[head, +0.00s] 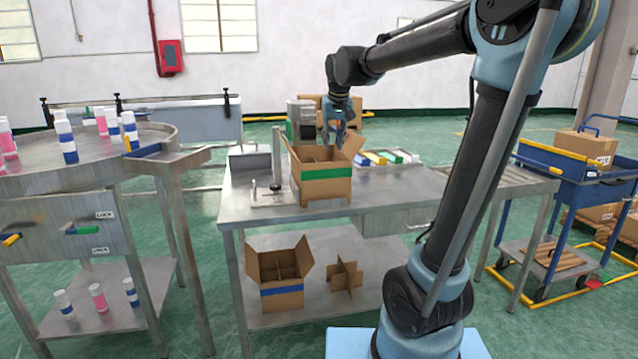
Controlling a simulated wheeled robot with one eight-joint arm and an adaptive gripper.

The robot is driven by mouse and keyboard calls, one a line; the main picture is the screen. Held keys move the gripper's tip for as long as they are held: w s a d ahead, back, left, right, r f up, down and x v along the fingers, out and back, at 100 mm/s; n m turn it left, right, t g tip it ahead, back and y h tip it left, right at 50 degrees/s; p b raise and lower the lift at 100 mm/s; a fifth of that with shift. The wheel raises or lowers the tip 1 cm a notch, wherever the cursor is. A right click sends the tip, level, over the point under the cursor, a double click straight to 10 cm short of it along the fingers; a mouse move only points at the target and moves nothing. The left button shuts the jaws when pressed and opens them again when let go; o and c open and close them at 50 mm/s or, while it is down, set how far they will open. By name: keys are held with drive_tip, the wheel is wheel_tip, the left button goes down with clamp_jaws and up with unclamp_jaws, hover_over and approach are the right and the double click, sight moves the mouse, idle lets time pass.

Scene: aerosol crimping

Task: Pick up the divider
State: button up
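A cross-shaped cardboard divider (345,276) stands on the lower shelf (330,309) of the steel table, to the right of an open box with a blue band (282,291). My gripper (339,142) points down at the back of the green-banded box, high above the shelf and apart from the loose divider. Its fingers are small and partly overlap the box flaps, so its opening is unclear.
A steel stand (274,165) is beside the green-banded box. Small coloured boxes (390,157) lie to its right on the table. A round steel table with several cans (67,141) is at left. A blue cart (561,164) with a carton is at right.

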drive_tip(key=w+a+f, duration=0.1)
drive_tip(key=w+f, duration=0.2)
drive_tip(key=f, duration=0.2)
drive_tip(key=w+a+f, duration=0.2)
drive_tip(key=w+f, duration=0.1)
drive_tip(key=f, duration=0.2)
drive_tip(key=w+a+f, duration=0.2)
drive_tip(key=w+f, duration=0.1)
drive_tip(key=f, duration=0.1)
drive_tip(key=shift+f, duration=0.4)
clamp_jaws()
